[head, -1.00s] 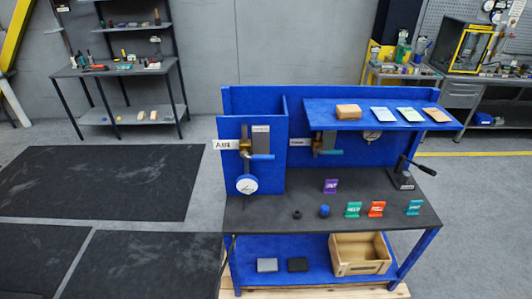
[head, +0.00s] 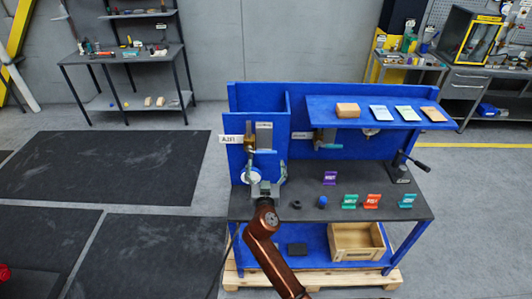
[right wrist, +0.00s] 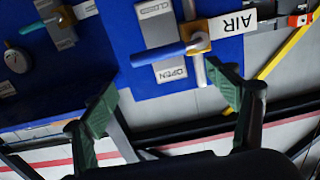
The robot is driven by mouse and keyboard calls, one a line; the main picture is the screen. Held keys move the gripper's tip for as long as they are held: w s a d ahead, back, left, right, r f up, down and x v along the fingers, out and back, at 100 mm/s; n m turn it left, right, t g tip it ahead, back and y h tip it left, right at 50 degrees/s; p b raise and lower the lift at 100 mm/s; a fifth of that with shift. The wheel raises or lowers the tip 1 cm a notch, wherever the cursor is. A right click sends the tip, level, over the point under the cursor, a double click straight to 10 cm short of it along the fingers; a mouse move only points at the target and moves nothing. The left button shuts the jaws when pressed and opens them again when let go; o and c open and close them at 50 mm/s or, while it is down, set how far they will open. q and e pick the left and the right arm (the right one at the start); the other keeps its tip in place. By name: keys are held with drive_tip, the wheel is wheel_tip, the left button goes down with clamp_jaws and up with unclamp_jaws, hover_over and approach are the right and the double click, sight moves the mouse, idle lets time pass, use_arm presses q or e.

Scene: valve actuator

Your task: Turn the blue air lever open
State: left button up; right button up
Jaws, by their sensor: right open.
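The blue air lever (head: 266,152) sticks out to the right from a brass valve (head: 249,143) on the blue panel, beside the white AIR label (head: 231,139). In the right wrist view the lever (right wrist: 157,55) lies across a grey plate, between its CLOSED (right wrist: 154,9) and OPEN (right wrist: 171,73) marks. My right gripper (head: 268,170) is open and empty, in front of and just below the lever in the head view. In the right wrist view its two green-padded fingers (right wrist: 163,95) are spread apart, with the lever beyond them, apparently untouched. My left gripper is out of view.
A round white gauge (head: 250,177) is partly behind my right gripper. Coloured tags, including a purple one (head: 330,178), stand on the dark bench top (head: 300,215). A black hand lever (head: 404,168) is at right.

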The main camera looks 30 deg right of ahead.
sight(265, 153)
drive_tip(key=p+x, duration=0.1)
drive_tip(key=x, duration=0.5)
drive_tip(key=shift+w, duration=0.15)
drive_tip(key=shift+w+d+f, duration=0.1)
drive_tip(key=shift+w+d, duration=0.15)
drive_tip(key=shift+w, duration=0.1)
drive_tip(key=c, duration=1.7)
drive_tip(key=shift+a, duration=0.1)
